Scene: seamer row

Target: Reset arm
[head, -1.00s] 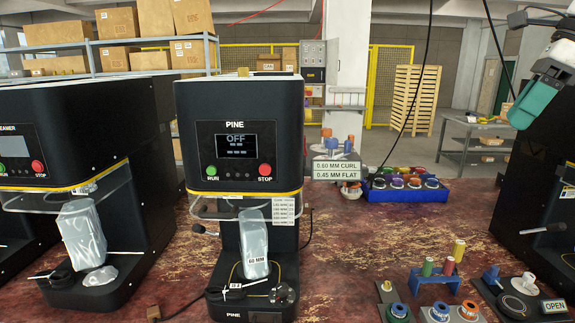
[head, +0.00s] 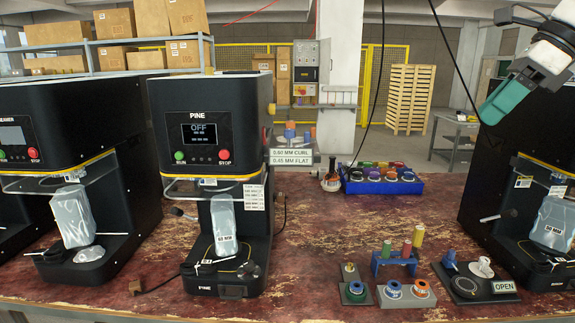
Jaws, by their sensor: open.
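My gripper (head: 506,97) hangs at the upper right of the head view, with a teal part pointing down and left. It is open, and I see nothing held in it. My white arm leads up from it to the top right corner. The gripper is above the bench, in front of the dark machine at the right, and apart from the things on the bench.
The PINE seamer (head: 213,130) reads OFF and stands left of centre, with another seamer (head: 60,150) further left. A blue tray (head: 384,188) of coloured rings sits behind. Coloured parts and an OPEN sign (head: 503,287) lie at the front right. The bench middle (head: 325,230) is clear.

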